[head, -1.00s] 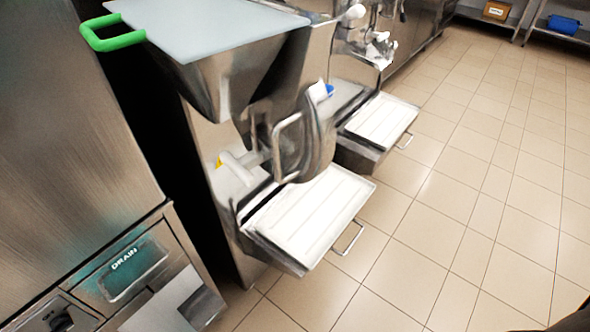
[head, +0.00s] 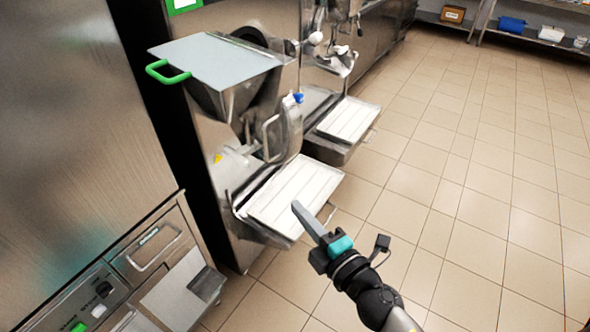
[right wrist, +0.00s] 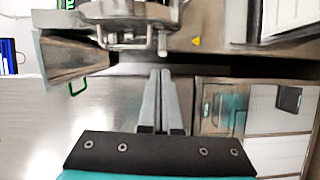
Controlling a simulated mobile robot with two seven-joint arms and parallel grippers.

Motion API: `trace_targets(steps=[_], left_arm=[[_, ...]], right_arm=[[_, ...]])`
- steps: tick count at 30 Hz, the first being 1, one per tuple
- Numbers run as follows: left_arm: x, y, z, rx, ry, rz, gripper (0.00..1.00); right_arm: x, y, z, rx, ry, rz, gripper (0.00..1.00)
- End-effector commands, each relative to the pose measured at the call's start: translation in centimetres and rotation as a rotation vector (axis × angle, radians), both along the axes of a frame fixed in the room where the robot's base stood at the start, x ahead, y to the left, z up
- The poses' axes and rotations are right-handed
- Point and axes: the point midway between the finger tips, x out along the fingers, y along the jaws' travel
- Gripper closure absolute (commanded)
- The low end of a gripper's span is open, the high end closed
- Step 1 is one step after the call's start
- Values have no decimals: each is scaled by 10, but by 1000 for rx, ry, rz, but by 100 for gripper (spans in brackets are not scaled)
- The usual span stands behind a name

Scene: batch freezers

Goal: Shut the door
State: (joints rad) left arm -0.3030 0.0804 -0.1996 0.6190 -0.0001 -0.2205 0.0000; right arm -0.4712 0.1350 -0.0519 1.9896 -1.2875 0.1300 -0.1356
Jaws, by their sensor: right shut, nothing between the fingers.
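The nearest batch freezer (head: 218,135) stands left of centre in the head view. Its metal front door (head: 291,122), with a bar handle (head: 268,140), juts out from the front face, seemingly swung open. In the right wrist view, what looks like the door assembly (right wrist: 125,12) crosses the top. My right gripper (head: 298,207) is shut and empty. In the head view it appears over the front edge of the freezer's white tray (head: 285,192), below the door and apart from it. Its fingers also show in the right wrist view (right wrist: 160,75). My left gripper is out of view.
A hopper with a flat lid and green handle (head: 167,74) tops the freezer. A second machine with its own tray (head: 348,118) stands behind. A cabinet with a drain panel (head: 158,245) is at left. Tiled floor (head: 470,215) is clear at right.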

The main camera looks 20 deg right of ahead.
Motion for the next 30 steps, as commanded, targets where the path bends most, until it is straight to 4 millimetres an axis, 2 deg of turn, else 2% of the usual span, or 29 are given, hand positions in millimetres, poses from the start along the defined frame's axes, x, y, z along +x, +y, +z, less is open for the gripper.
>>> trace_targets(steps=[1, 3, 8, 18, 28, 30], left_arm=[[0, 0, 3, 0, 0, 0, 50], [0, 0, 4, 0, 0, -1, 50], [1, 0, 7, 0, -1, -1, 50], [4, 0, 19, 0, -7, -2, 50], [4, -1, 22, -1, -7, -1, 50], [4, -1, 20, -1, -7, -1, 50]], right_arm=[[0, 1, 13, -23, -25, 8, 100], [0, 2, 22, -44, -44, 13, 100], [7, 4, 24, -51, -52, 15, 100], [53, 15, 26, -48, -52, 14, 100], [100, 28, 24, -46, -51, 14, 100], [105, 13, 23, -52, -50, 13, 100]])
